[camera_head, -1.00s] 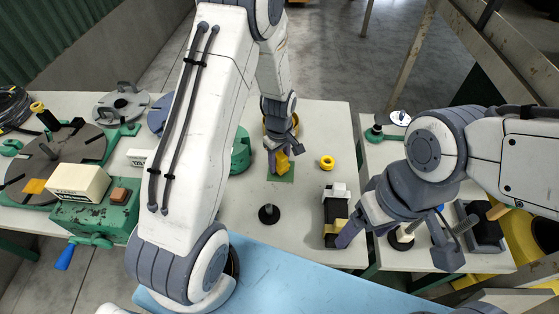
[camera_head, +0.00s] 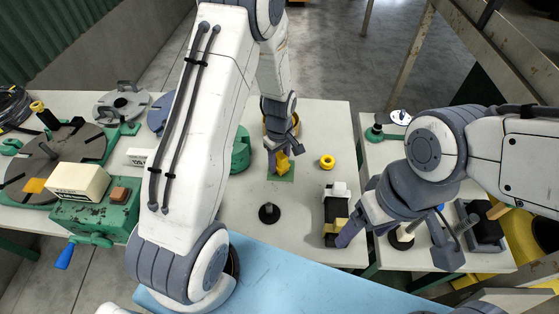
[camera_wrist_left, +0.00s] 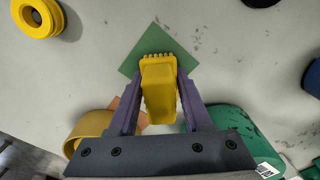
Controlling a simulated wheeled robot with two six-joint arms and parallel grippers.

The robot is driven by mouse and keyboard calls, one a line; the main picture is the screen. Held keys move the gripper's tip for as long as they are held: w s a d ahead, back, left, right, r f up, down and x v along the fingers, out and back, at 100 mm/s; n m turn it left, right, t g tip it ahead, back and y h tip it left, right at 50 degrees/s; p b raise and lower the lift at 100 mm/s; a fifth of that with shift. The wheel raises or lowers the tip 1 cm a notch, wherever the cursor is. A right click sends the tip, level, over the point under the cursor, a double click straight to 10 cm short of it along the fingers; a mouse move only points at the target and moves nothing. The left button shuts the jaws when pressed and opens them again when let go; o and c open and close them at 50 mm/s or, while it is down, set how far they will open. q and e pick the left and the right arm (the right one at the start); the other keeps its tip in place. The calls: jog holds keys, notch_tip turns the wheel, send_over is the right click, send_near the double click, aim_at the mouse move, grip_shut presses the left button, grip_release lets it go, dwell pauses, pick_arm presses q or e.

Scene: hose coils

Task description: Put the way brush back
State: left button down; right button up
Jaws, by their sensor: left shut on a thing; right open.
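The way brush looks to be the yellow block (camera_head: 283,163) with a toothed edge, which also shows in the left wrist view (camera_wrist_left: 159,88). My left gripper (camera_head: 278,160) is shut on it, with a purple finger on each side. The brush is over a green square (camera_head: 281,178) on the white table; the square also shows in the left wrist view (camera_wrist_left: 152,45). I cannot tell whether the brush touches it. My right gripper (camera_head: 400,245) is open and empty, low over the right side of the tables, by a black block.
The black block (camera_head: 336,210) has white and yellow parts. A yellow ring (camera_head: 327,162) lies right of the green square. A black round base with a post (camera_head: 269,213) stands in front. A green rounded thing (camera_head: 240,150) is left of the square. Bare table lies between them.

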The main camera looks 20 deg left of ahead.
pick_arm(q)
jog(key=shift+f+b, duration=0.3)
jog(key=shift+f, duration=0.2)
dwell(0.4)
jog(key=shift+c, duration=1.3)
grip_release()
jog(key=shift+r, duration=0.2)
jog(key=shift+r+p, duration=3.3)
jog(key=shift+r, duration=0.55)
jog(key=shift+r, duration=0.1)
